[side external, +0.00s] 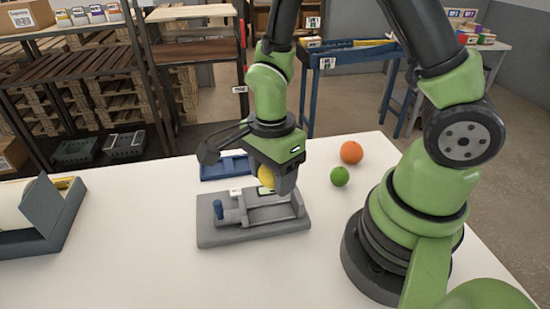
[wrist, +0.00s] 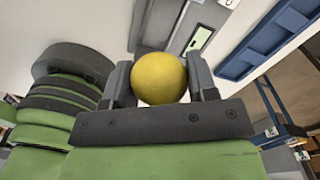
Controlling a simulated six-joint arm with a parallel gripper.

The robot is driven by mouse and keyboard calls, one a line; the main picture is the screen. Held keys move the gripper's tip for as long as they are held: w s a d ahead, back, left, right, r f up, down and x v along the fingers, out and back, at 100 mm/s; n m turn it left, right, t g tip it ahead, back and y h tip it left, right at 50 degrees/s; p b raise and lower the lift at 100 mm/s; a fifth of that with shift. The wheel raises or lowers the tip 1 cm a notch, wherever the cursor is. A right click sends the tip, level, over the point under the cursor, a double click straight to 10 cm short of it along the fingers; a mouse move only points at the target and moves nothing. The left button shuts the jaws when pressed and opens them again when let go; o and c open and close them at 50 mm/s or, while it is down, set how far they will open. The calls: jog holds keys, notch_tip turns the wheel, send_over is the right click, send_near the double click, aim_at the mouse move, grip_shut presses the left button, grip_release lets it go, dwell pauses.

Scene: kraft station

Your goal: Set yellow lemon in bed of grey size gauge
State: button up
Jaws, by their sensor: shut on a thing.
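The yellow lemon (wrist: 159,78) is held between the two fingers of my gripper (wrist: 160,85) in the wrist view. In the side view the lemon (side external: 266,176) shows partly, with my gripper (side external: 278,180) around it. The grey size gauge (side external: 225,237) lies on the white table, with a blue knob (side external: 231,215) at its left end. The lemon and gripper are over the back right part of the gauge. The gauge also shows behind the lemon in the wrist view (wrist: 192,28). I cannot tell whether the lemon touches the bed.
An orange (side external: 351,152) and a green lime (side external: 339,176) sit on the table right of my gripper. A blue tray (side external: 226,168) lies behind the gauge. A grey device (side external: 62,215) stands at the left edge. The table front is clear.

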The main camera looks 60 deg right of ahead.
aim_at(273, 214)
jog(key=shift+s+a+f, duration=0.1)
jog(key=shift+a+f, duration=0.05)
jog(key=shift+f, duration=2.6)
jog(key=shift+f, duration=0.3)
jog(key=o, duration=1)
